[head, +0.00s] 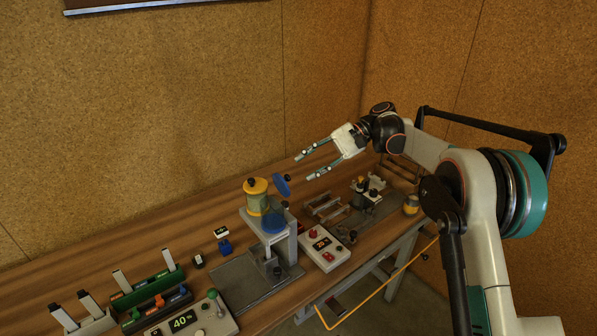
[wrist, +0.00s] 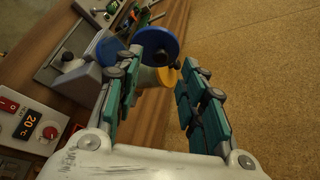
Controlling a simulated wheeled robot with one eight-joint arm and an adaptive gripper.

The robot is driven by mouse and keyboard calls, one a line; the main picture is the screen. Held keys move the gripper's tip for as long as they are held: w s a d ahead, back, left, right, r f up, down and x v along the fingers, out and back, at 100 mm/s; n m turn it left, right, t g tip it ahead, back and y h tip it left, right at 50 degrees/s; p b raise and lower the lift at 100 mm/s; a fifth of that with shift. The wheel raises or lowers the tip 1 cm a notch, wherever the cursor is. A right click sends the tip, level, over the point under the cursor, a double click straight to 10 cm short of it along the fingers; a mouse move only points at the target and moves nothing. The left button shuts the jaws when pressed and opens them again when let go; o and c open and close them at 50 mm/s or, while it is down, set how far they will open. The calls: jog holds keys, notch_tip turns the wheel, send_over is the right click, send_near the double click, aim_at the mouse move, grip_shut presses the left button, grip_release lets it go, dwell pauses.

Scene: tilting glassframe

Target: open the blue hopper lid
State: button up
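The blue hopper lid (head: 281,185) is a blue disc, tilted up steeply above and right of the blue hopper (head: 271,222). In the wrist view the blue lid (wrist: 156,39) shows its round face with a dark knob, beside the blue hopper (wrist: 107,51). A yellow lid (head: 255,186) lies on the hopper beside it, and this yellow lid (wrist: 166,77) shows partly behind the blue one in the wrist view. My gripper (head: 305,167) is open and empty, above and right of the blue lid. Its fingers (wrist: 165,66) are apart, with the lid beyond their tips.
The hoppers stand on a grey machine (head: 286,246) on the wooden bench. Coloured bins and a green-display box (head: 184,321) are at the lower left. Space above the bench is free.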

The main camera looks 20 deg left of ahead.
jog(key=v, duration=0.7)
jog(key=shift+w+d, duration=0.2)
jog(key=shift+r, duration=0.2)
